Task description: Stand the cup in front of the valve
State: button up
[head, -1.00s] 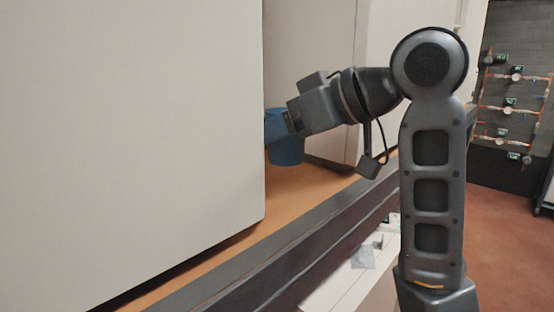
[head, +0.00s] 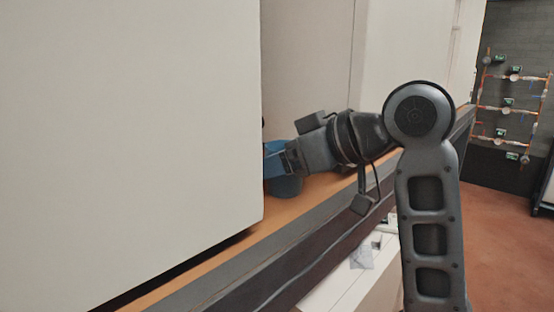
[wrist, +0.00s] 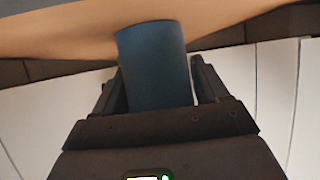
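The blue cup (head: 287,185) is low over the orange-brown shelf (head: 312,190), partly hidden by the white cabinet edge and my gripper. In the wrist view the cup (wrist: 155,65) is between the two dark fingers. My gripper (head: 276,162) is shut on the cup from the side; it also shows in the wrist view (wrist: 158,85). The cup's base is at or just above the shelf surface; contact is hard to tell. No valve shows clearly near the cup; the area behind the cabinet edge is hidden.
A large white cabinet (head: 130,130) fills the left and blocks the view. Another pale cabinet (head: 405,50) stands behind the arm. The shelf's dark front edge (head: 250,270) runs below. Pipes with gauges and fittings (head: 510,105) hang on the far right wall.

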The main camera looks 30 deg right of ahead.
jog(key=o, duration=0.3)
jog(key=shift+r, duration=0.1)
jog(key=shift+r, duration=0.1)
jog(key=v, duration=1.2)
